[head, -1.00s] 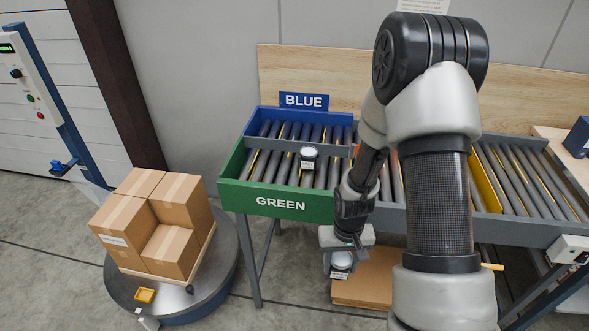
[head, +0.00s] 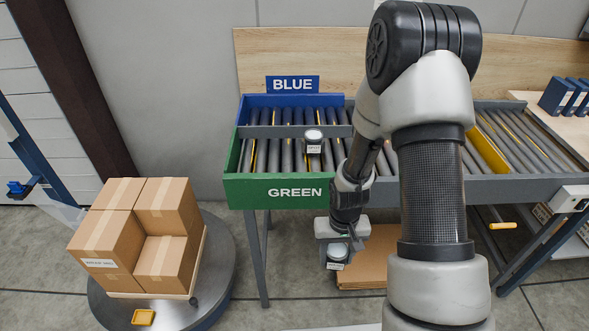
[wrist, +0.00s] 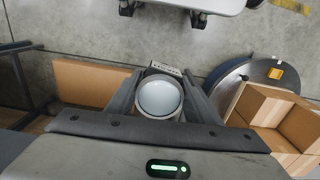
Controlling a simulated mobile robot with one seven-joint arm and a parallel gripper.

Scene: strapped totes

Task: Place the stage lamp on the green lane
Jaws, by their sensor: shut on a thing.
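My gripper (head: 341,248) is shut on a small round thing with a pale domed top and a white label, which I take to be the stage lamp (head: 337,252). In the wrist view the lamp (wrist: 160,97) sits between the two fingers. It is held in front of the conveyor, below the level of its front wall. The green lane (head: 275,191) is the front lane, with a green wall marked GREEN. A similar pale-topped, labelled thing (head: 313,141) stands on that lane's rollers near the grey divider.
The blue lane (head: 293,85) lies behind the divider. A yellow bar (head: 487,150) crosses the rollers at right. Cartons (head: 150,225) stand on a round turntable at left. A flat brown board (head: 365,270) lies below the conveyor. The green lane's left rollers are free.

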